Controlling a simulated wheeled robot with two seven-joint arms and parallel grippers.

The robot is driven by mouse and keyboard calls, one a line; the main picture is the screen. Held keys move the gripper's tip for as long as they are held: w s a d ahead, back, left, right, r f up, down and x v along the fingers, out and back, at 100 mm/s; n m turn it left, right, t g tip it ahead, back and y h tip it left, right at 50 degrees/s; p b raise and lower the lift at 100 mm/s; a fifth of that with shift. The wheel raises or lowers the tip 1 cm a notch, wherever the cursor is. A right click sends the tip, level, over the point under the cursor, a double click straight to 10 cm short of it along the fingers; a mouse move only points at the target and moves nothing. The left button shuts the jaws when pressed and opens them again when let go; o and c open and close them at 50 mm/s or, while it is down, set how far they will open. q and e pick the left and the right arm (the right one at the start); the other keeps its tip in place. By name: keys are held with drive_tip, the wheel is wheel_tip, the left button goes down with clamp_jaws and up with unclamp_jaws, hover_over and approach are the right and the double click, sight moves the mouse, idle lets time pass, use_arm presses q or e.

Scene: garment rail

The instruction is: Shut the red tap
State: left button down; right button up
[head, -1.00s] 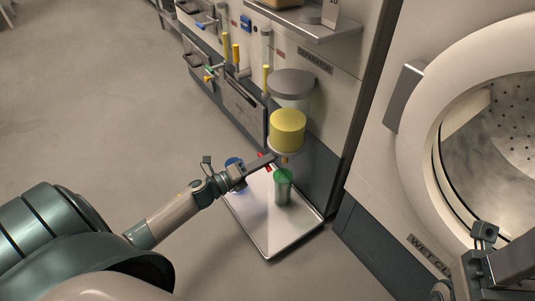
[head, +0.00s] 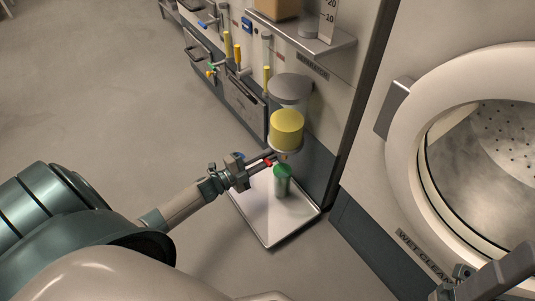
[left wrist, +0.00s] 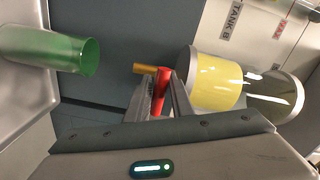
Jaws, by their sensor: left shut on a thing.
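The red tap handle (head: 266,162) sits under the yellow-filled separator vessel (head: 286,130). My left gripper (head: 264,158) is shut on the red handle. The left wrist view shows the red handle (left wrist: 162,86) between the two fingers, with the brass spout (left wrist: 145,69) by their tips. The yellow vessel (left wrist: 217,82) is right of the fingers there. A green cup (head: 282,182) stands upright below the vessel; it also shows in the left wrist view (left wrist: 50,50). My right gripper (head: 462,275) is partly in view at the lower right, and its jaws are unclear.
The cup stands on a pale tray (head: 268,230) on the floor. Other taps with yellow levers (head: 237,52) are on the panel further back. A shelf (head: 310,38) juts out above. A round washer door (head: 400,150) fills the right side. The floor at left is clear.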

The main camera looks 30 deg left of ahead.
idle(0.4)
use_arm(q)
drive_tip(key=c, duration=1.7)
unclamp_jaws()
